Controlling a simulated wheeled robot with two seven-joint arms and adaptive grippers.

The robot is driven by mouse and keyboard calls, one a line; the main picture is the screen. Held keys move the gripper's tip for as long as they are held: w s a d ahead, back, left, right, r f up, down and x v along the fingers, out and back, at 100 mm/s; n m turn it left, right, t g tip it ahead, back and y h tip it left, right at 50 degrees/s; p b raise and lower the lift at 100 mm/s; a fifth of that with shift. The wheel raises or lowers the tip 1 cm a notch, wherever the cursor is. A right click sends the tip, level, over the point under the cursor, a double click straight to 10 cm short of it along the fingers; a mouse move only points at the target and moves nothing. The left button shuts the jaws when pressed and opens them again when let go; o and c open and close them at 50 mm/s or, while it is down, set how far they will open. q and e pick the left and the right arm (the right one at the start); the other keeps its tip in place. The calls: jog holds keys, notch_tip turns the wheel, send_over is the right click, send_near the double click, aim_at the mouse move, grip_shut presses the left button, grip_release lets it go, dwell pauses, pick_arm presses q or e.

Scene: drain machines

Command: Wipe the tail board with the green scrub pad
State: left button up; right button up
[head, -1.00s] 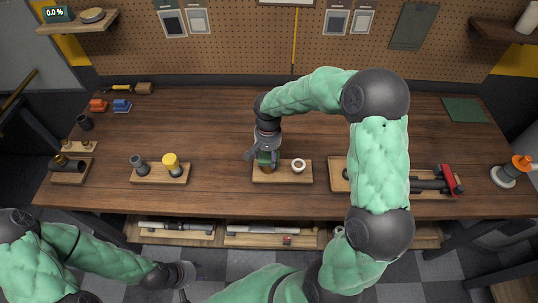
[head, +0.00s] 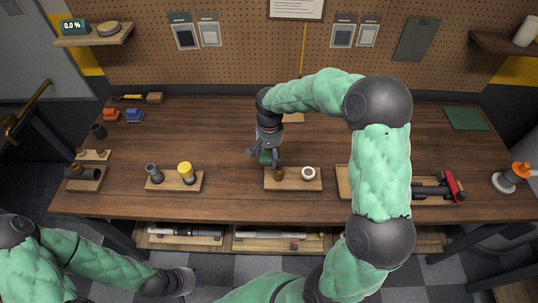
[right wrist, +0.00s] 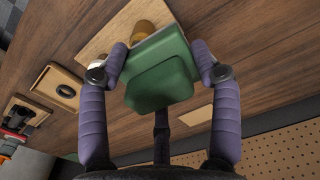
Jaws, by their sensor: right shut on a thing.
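My right gripper (head: 265,155) is shut on the green scrub pad (right wrist: 165,80), which shows between its two fingers in the right wrist view. In the head view the pad (head: 266,158) is just behind the middle board (head: 300,186); whether it touches anything is unclear. That board carries a brass-coloured piece (head: 279,174) and a white ring (head: 308,174). A small bare wooden piece (head: 293,118) lies farther back, partly behind my arm. I cannot tell which board is the tail board. My left gripper (head: 186,281) is below the table's front edge, its jaws unclear.
A board (head: 160,188) with a grey fitting and a yellow-topped cylinder stands left. Another board (head: 343,183) is partly hidden by my right arm, beside a red-handled tool (head: 453,187). A green mat (head: 465,118) lies back right. The left middle tabletop is clear.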

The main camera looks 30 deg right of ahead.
jog(key=shift+r+p, duration=0.55)
jog(key=shift+r, duration=0.5)
